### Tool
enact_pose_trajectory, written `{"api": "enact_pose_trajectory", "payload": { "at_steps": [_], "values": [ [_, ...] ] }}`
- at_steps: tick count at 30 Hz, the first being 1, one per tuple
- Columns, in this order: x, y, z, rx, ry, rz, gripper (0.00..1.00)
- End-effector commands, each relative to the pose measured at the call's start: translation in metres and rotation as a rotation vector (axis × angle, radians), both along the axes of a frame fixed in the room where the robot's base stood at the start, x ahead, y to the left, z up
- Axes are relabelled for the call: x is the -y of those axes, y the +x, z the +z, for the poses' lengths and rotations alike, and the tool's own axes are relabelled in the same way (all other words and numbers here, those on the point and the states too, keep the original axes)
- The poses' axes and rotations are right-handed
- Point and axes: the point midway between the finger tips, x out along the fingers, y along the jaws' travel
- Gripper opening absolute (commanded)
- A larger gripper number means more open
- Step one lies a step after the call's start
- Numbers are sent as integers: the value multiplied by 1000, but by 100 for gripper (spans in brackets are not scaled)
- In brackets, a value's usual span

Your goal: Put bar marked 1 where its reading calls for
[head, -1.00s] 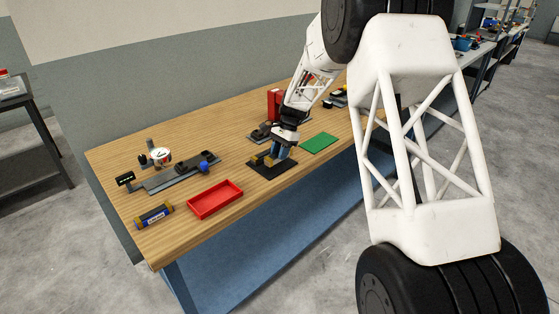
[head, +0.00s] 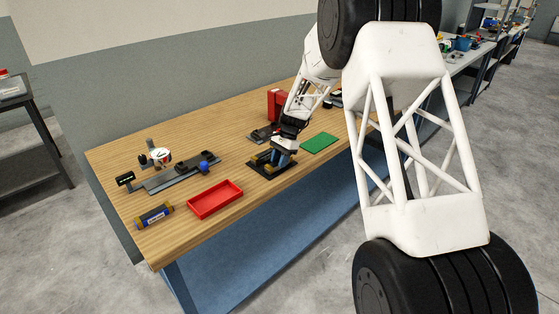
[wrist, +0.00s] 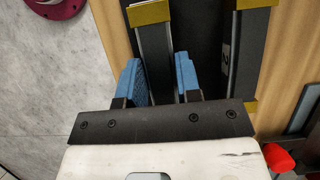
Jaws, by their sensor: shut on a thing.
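In the wrist view two dark grey bars with yellow ends lie side by side over a black mat. The left bar (wrist: 155,55) is between the two blue fingers of my gripper (wrist: 160,75), which is shut on it. I cannot tell which bar is marked 1. In the head view my gripper (head: 283,150) is low over the black mat (head: 258,161), and the bars are mostly hidden there.
On the wooden bench (head: 120,160) are a red tray (head: 215,200) to the left of the mat and a green mat (head: 319,143) to its right. A red stand (head: 277,103) is behind.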

Motion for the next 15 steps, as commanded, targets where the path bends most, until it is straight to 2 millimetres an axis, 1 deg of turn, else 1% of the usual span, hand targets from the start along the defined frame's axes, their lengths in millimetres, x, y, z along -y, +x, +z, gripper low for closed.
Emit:
{"api": "enact_pose_trajectory", "payload": {
  "at_steps": [6, 7, 11, 12, 15],
  "values": [
    [0, 0, -3, 0, 0, 0, 0],
    [0, 0, -3, 0, 0, 0, 35],
    [0, 0, -3, 0, 0, 0, 55],
    [0, 0, -3, 0, 0, 0, 57],
    [0, 0, -3, 0, 0, 0, 57]
  ]
}}
